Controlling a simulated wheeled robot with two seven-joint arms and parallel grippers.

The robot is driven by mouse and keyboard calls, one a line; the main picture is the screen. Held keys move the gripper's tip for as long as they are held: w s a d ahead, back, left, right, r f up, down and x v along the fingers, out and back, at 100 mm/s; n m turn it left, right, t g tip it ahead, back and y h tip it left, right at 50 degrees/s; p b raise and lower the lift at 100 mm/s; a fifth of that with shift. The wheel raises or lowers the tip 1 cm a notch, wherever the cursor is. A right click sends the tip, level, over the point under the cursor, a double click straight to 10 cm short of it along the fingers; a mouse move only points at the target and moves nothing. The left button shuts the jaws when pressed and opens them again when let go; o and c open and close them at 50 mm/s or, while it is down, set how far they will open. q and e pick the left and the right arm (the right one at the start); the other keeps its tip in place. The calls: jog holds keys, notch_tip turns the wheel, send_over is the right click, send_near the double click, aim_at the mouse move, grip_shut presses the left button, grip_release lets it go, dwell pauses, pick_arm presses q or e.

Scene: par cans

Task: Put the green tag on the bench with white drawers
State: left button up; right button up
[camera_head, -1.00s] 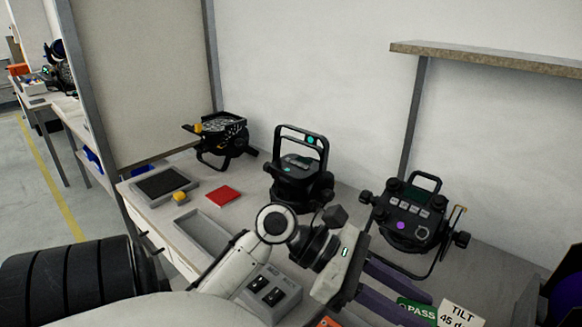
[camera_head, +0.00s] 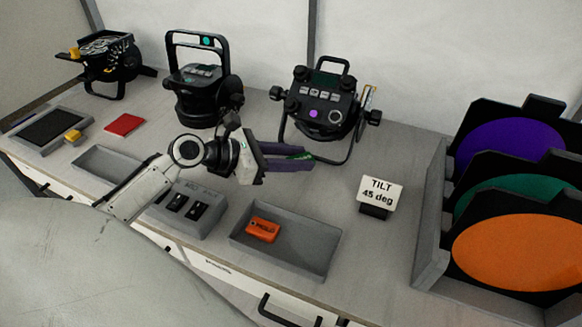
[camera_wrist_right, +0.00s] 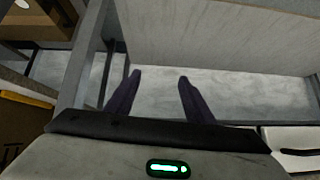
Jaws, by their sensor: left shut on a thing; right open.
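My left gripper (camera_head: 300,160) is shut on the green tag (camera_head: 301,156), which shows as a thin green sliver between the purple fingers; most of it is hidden. The gripper appears in front of the right-hand par can. Whether the tag touches the bench I cannot tell. The bench (camera_head: 385,245) has a grey top and white drawers (camera_head: 262,289) along its front. My right gripper (camera_wrist_right: 159,82) is open and empty in the right wrist view, away from the bench top.
Par cans (camera_head: 320,110) stand along the back. A grey tray (camera_head: 335,250) holds an orange object (camera_head: 263,229). A TILT 45 deg sign (camera_head: 380,192), a switch box (camera_head: 205,222) and a rack (camera_head: 430,235) of coloured filters stand around. Bench top right of the tray is clear.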

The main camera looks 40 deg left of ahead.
aim_at(296, 181)
pick_arm(q)
jog(key=shift+f+b, duration=0.55)
jog(key=shift+f, duration=1.75)
jog(key=shift+f, duration=0.1)
jog(key=o, duration=1)
jog(key=shift+s+a+r, duration=0.15)
jog(key=shift+s+r, duration=0.1)
jog(key=p+v, duration=0.1)
jog(key=v, duration=1)
jog(key=shift+s, duration=0.15)
